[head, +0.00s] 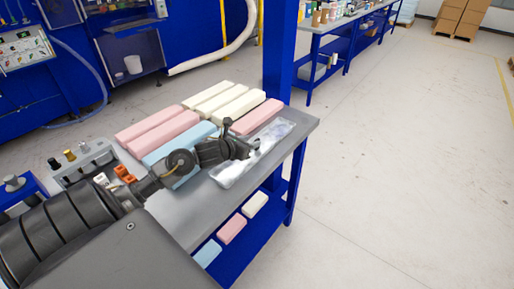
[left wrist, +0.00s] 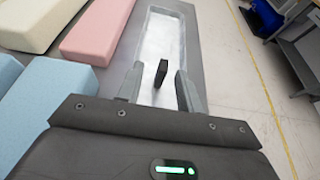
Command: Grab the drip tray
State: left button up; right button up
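The drip tray is a long, shallow, shiny see-through tray (head: 266,144) along the right edge of the grey workbench. In the left wrist view the tray (left wrist: 157,35) runs straight ahead of my fingers. My left gripper (head: 248,148) is over the tray's middle part, and hides some of it. In the left wrist view my left gripper (left wrist: 158,84) has its two grey fingers apart. A small black upright piece (left wrist: 161,72) shows between them; I cannot tell whether it belongs to the tray. My right gripper is not in view.
Pink foam blocks (head: 158,130), cream blocks (head: 222,98) and a blue block (head: 165,150) lie close left of the tray on the workbench (head: 185,218). More blocks lie on the blue lower shelf (head: 262,240). A blue post (head: 278,55) stands behind. The floor at right is clear.

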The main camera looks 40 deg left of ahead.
pick_arm(q)
jog(key=shift+w+f, duration=0.2)
jog(key=shift+w, duration=0.55)
jog(key=p+x, duration=0.2)
jog(key=x, duration=0.1)
jog(key=shift+w+d+f, duration=0.15)
jog(key=shift+w+f, duration=0.35)
jog(key=shift+w, duration=0.2)
grip_shut()
